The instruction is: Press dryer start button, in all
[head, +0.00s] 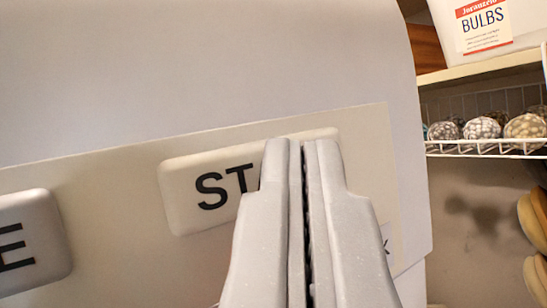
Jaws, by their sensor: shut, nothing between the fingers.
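The dryer (200,60) is a large white body that fills most of the head view. A cream label panel (120,235) lies across its front. The start button (185,185) is a pale raised rectangle with the dark letters "ST" showing; my gripper hides the rest of its lettering. My gripper (301,150) is shut and empty, its two grey fingers pointing at the button's right half. The fingertips overlap the button in the picture; I cannot tell whether they touch it or whether it is pressed in.
Another raised button (30,240) ending in "E" sits at the lower left. On the right, a wire rack (480,148) holds several patterned balls. A white box marked "BULBS" (485,25) stands on the shelf above. Yellowish rounded items (535,220) show at the right edge.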

